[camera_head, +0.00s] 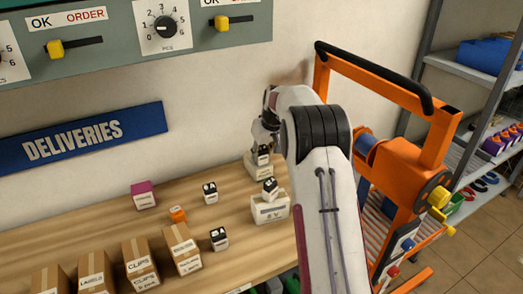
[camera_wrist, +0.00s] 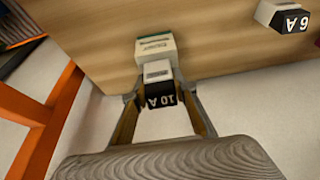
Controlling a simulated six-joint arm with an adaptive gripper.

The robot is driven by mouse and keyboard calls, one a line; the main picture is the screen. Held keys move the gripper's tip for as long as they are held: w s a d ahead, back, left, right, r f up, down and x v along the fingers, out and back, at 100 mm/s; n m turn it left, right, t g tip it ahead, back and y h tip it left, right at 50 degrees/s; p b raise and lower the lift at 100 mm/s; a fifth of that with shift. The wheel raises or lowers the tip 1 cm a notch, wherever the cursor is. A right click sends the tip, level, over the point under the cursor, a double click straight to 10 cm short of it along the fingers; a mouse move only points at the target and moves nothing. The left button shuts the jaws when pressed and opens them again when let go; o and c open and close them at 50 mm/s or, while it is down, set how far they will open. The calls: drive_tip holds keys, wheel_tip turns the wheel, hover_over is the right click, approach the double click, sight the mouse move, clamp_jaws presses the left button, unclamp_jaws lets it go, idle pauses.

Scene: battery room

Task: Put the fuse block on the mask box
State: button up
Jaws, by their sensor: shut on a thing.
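My gripper (camera_wrist: 160,112) is shut on a white fuse block with a black end marked 10 A (camera_wrist: 162,98). In the head view this held fuse block (camera_head: 263,155) shows below the gripper, near the wall. A small pale box (camera_head: 259,170) stands right under it at the back of the bench. It also shows in the wrist view as a white box with a green stripe (camera_wrist: 155,45), just beyond the block. Its print is too small to read, so I cannot be sure it is the mask box. I cannot tell whether block and box touch.
Another fuse block (camera_head: 270,189) sits on a larger white box (camera_head: 270,208) close by. Loose blocks (camera_head: 210,193) (camera_head: 219,238), a magenta box (camera_head: 144,195) and an orange item (camera_head: 178,214) lie to the left. Cardboard boxes (camera_head: 140,263) line the front. An orange frame (camera_head: 435,140) stands right.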

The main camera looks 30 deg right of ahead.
sight(263, 151)
drive_tip(key=shift+f, duration=0.15)
drive_tip(key=o, duration=1.1)
drive_tip(key=shift+o, duration=0.2)
drive_tip(key=shift+v, duration=3.75)
